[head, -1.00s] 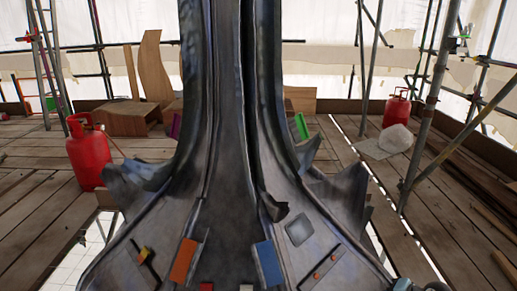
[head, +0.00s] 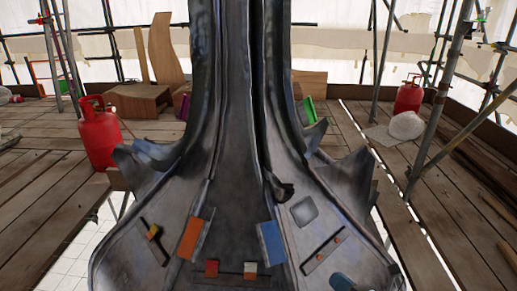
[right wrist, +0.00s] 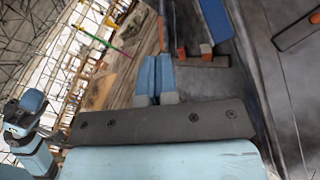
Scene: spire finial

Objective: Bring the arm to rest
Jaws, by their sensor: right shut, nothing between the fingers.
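The grey metal spire (head: 238,130) stands upright in the middle of the head view and flares into a wide base. The base bears an orange plate (head: 190,240), a blue plate (head: 271,243), a red block (head: 211,268) and a white-and-orange block (head: 250,270). My right gripper (right wrist: 154,62) is shut and empty, its two blue fingers together in the right wrist view. It appears apart from the spire. In the head view only a small blue part of my right arm shows at the bottom edge. My left gripper is not clearly in view.
Red gas cylinders stand on the planks at left (head: 98,135) and right (head: 408,95). A pale sack (head: 406,125) lies near the right one. Scaffold poles (head: 441,100) rise at right. Wooden boxes (head: 138,103) stand behind. Open gaps flank the spire base.

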